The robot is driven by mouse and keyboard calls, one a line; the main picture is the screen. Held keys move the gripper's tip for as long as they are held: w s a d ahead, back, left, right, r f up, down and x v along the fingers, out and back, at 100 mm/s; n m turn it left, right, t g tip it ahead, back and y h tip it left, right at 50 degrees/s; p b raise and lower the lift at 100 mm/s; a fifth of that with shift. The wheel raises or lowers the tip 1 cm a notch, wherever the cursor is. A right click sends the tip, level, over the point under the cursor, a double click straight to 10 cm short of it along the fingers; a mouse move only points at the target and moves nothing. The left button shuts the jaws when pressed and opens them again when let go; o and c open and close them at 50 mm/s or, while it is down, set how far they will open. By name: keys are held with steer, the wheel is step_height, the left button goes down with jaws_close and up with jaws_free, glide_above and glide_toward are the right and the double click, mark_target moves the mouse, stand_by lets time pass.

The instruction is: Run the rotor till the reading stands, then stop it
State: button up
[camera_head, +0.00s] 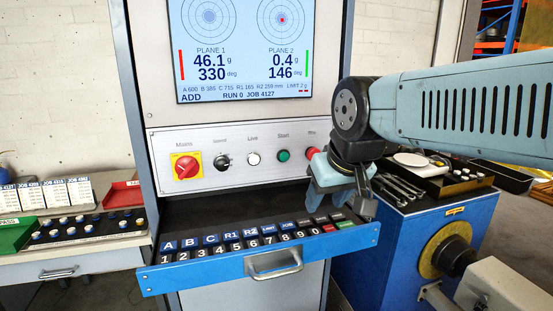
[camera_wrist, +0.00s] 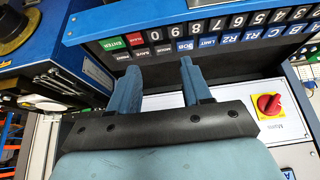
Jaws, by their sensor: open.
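The screen (camera_head: 258,50) reads PLANE 1 46.1 g at 330 deg with a red bar, and PLANE 2 0.4 g at 146 deg with a green bar. Its lower line reads ADD, RUN 0, JOB 4127. On the panel below are the green Start button (camera_head: 284,155), a white Live lamp (camera_head: 254,158) and a red button (camera_head: 312,153), partly hidden by my gripper. My gripper (camera_head: 342,195) is open and empty, above the right part of the key drawer; its fingers also show in the wrist view (camera_wrist: 159,80). I cannot identify the rotor.
The key drawer (camera_head: 262,270) stands out below the panel. A red mains switch (camera_head: 187,166) on yellow is at the panel's left. A blue cabinet (camera_head: 375,250) with wrenches (camera_head: 400,187) and a yellow disc (camera_head: 446,252) stands right. A side bench (camera_head: 100,262) with trays is left.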

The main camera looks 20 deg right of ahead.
jaws_close()
stand_by(1.5)
